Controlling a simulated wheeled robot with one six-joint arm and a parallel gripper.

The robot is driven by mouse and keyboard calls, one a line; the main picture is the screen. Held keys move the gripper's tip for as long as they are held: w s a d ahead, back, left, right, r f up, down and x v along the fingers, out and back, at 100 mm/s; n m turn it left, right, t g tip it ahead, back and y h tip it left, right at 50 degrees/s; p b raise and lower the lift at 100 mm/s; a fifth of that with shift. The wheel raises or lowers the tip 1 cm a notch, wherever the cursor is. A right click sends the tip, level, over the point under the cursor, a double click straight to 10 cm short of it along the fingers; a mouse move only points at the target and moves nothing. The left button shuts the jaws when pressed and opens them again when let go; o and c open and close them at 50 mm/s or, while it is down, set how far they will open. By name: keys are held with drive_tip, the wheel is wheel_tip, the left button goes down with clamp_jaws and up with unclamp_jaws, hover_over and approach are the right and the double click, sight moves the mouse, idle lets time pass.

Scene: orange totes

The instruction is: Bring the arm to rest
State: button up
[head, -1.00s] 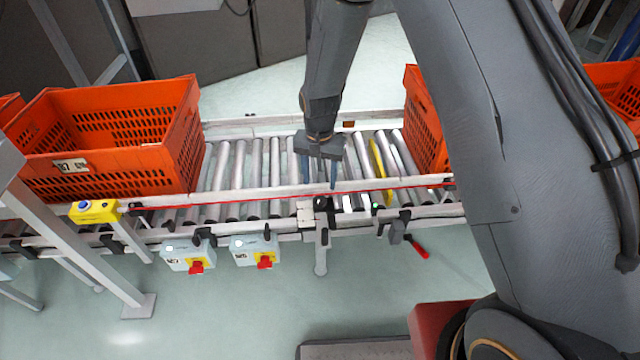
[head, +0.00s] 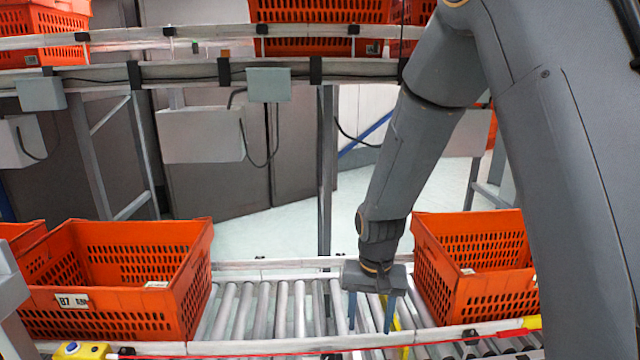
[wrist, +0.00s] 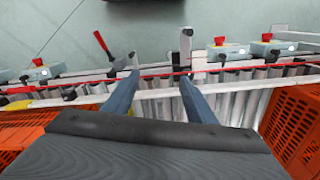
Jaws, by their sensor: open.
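My gripper (head: 370,312) hangs from my arm over the roller conveyor (head: 262,308), between two orange totes. In the head view its two blue-grey fingers point down and stand apart, with nothing between them. The wrist view shows the same open fingers (wrist: 158,92) with rollers and the conveyor's front rail beyond them. I cannot tell how far the fingertips are above the rollers.
A labelled orange tote (head: 120,310) stands on the conveyor at left, another tote (head: 480,300) close right of my gripper. An upper conveyor (head: 190,72) carries more totes behind. Rollers between the lower totes are clear. Control boxes (wrist: 222,52) line the front rail.

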drive_tip(key=s+d+r+n, duration=0.1)
drive_tip(key=s+d+r, duration=0.3)
drive_tip(key=s, duration=0.3)
drive_tip(key=s+d+r+n, duration=0.1)
drive_tip(key=s+d+r, duration=0.3)
drive_tip(key=s, duration=0.4)
drive_tip(key=shift+s+r, duration=0.15)
drive_tip(key=shift+s, duration=0.15)
